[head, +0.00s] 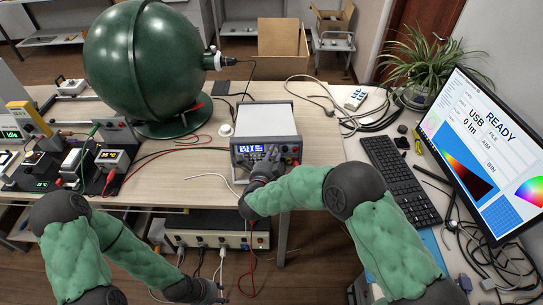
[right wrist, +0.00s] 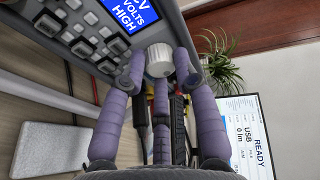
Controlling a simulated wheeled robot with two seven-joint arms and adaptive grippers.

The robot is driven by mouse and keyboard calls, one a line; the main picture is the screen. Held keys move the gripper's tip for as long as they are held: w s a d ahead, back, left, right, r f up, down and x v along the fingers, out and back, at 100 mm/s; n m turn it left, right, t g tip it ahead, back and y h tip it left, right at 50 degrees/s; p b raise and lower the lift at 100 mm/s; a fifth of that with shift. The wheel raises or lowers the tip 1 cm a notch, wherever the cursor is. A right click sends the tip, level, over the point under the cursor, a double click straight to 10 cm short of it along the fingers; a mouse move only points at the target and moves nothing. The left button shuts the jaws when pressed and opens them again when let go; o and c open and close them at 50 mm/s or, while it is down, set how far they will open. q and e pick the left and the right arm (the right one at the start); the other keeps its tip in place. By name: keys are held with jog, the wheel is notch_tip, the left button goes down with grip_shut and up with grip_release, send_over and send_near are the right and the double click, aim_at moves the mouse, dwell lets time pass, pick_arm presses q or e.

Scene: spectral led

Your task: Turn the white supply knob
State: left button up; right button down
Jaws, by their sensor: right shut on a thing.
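The power supply (head: 266,119) is a grey box with a blue lit display, standing on the wooden table. Its white knob (right wrist: 159,58) shows in the right wrist view, on the front panel beside the display. My right gripper (head: 270,159) is at the supply's front panel and is shut on the white knob, with purple fingers on both sides of it. In the head view the gripper hides the knob. My left gripper (head: 220,291) hangs low at the bottom of the head view, away from the supply; its fingers are too small to read.
A large green sphere (head: 142,65) stands on the table left of the supply. Red and black cables run across the tabletop. A keyboard (head: 400,180) and a monitor (head: 490,150) are at the right. A box with plugged cables (head: 215,230) sits under the table.

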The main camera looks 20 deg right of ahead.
jog(key=n, duration=0.3)
jog(key=shift+d+n+t, duration=0.2)
jog(key=shift+n+t, duration=0.1)
jog(key=shift+t, duration=0.1)
jog(key=shift+n+t+b, duration=0.4)
jog(key=shift+n+t, duration=0.1)
jog(key=shift+n, duration=1)
jog(key=shift+r, duration=0.1)
jog(key=c, duration=1)
grip_release()
jog(key=shift+s, duration=0.1)
